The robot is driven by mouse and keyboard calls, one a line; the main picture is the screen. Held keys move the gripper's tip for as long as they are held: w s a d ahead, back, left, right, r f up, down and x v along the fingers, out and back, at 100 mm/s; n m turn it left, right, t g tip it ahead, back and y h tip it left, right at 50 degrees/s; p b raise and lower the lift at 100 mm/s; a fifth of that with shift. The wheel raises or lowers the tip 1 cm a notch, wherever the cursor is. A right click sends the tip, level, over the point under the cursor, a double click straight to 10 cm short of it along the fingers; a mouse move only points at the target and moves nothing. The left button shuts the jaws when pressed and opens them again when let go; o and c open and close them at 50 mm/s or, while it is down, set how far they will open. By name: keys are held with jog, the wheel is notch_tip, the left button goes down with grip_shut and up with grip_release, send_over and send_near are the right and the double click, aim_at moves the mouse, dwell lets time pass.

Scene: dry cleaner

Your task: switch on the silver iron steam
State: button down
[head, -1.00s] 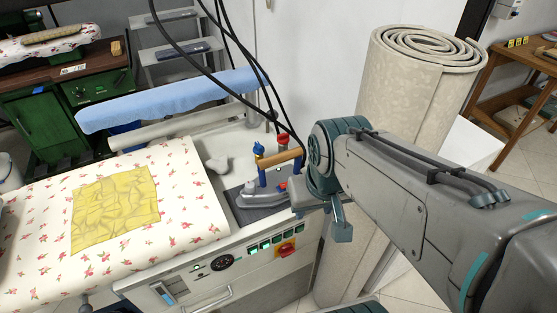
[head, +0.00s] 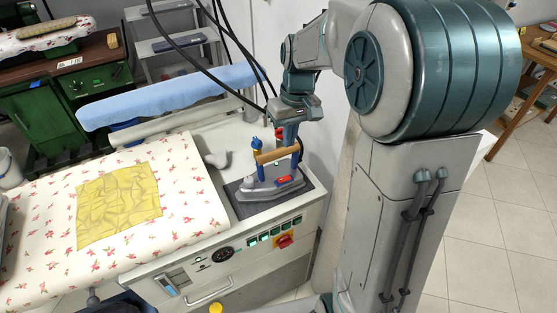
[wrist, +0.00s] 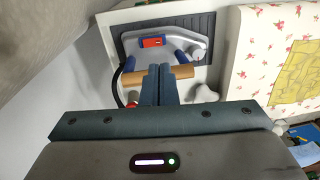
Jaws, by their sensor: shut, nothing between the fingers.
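The silver iron (head: 268,192) rests flat on a dark pad (head: 243,209) at the right end of the pressing table. It has a wooden handle (head: 277,154) on blue posts. A red switch piece (head: 284,180) shows on its side; in the wrist view a red-and-blue switch (wrist: 152,41) is on its body. My gripper (wrist: 158,68) is shut and empty. Its fingers overlap the wooden handle in the wrist view, with the switch just beyond the tips. In the head view my gripper (head: 290,136) is behind and above the handle. I cannot tell whether it touches.
A control panel with lit green buttons (head: 264,237) and a red-yellow rotary switch (head: 285,241) is on the table front. Black cables hang above. A yellow cloth (head: 119,205) lies on the floral cover (head: 190,216). A blue padded board (head: 165,95) is behind.

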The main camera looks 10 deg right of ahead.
aim_at(280, 180)
jog(key=shift+w+d+f, duration=0.1)
jog(key=shift+w+f, duration=0.15)
jog(key=shift+w, duration=0.35)
jog(key=shift+w+f, duration=0.2)
jog(key=shift+w, duration=0.4)
jog(key=f, duration=0.4)
jog(key=a+f+p, duration=0.1)
jog(key=f, duration=0.4)
jog(key=f+p, duration=0.1)
jog(key=f, duration=0.4)
jog(key=shift+s+a, duration=0.25)
jog(key=shift+a, duration=0.1)
